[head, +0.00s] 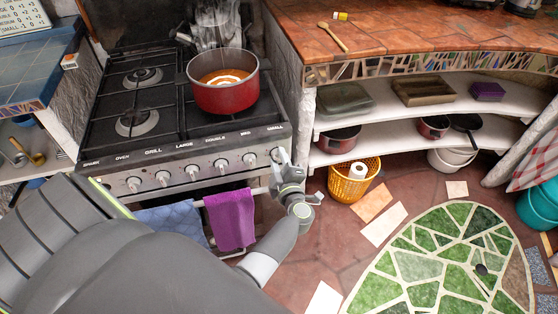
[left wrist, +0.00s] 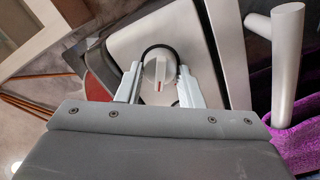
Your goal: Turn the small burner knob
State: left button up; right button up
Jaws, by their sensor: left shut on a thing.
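The stove front carries a row of several round knobs under printed labels. The red mark points toward the gripper's body. In the head view the gripper partly hides this knob. My right gripper is not in view.
A red pot (head: 228,98) of orange soup stands on the stove's right side. Below the knobs, an oven rail bears a purple towel (head: 230,220) and a blue towel (head: 172,226). A yellow basket (head: 348,188) stands on the floor to the right.

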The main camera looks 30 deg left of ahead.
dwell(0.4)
pick_arm(q)
jog(key=o, duration=0.9)
jog(key=shift+o, duration=0.2)
